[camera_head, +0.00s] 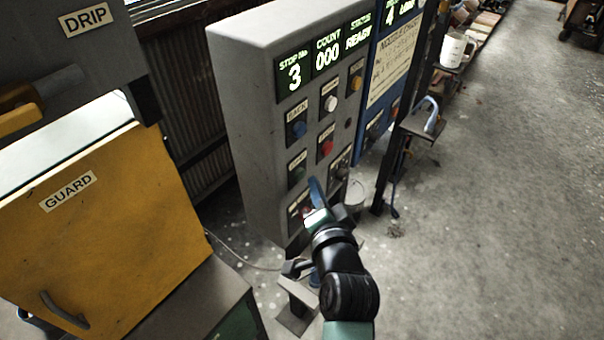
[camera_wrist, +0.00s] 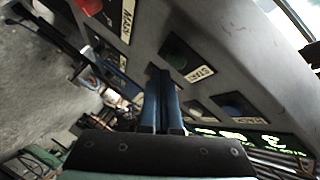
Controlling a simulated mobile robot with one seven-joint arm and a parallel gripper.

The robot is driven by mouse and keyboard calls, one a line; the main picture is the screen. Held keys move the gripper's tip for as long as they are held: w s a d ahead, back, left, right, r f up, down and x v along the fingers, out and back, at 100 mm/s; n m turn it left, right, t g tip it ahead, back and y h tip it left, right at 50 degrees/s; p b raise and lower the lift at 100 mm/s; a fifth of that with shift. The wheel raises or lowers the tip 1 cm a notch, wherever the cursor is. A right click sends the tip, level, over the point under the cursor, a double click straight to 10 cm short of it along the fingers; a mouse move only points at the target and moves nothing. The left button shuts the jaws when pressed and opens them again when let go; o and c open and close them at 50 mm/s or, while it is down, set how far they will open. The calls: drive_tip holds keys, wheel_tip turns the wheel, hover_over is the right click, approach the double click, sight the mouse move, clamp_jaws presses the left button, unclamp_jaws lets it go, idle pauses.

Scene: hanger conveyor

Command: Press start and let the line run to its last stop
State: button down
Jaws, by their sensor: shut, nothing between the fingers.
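The grey control panel (camera_head: 235,120) shows STOP No 3, COUNT 000 and STATUS READY on its displays (camera_head: 322,57). Its dark green button (camera_head: 297,172) sits on the lower left of the face. In the wrist view the green button (camera_wrist: 178,54) is beside a START label (camera_wrist: 200,74). My gripper (camera_head: 316,187) is in front of the panel's lower part. In the wrist view my gripper (camera_wrist: 162,74) is shut and empty, its tips just short of the green button in the picture. I cannot tell the gap. My gripper partly hides the lowest controls.
Blue, white, yellow and red buttons share the panel. A yellow GUARD box (camera_head: 110,225) stands at left, under a grey DRIP housing (camera_head: 60,60). A blue cabinet (camera_head: 385,70) and a dark post with a small shelf (camera_head: 420,130) are behind. The floor at right is mostly clear.

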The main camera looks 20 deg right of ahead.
drive_tip(key=shift+w+a, duration=0.1)
drive_tip(key=shift+w+a, duration=0.2)
drive_tip(key=shift+w, duration=0.05)
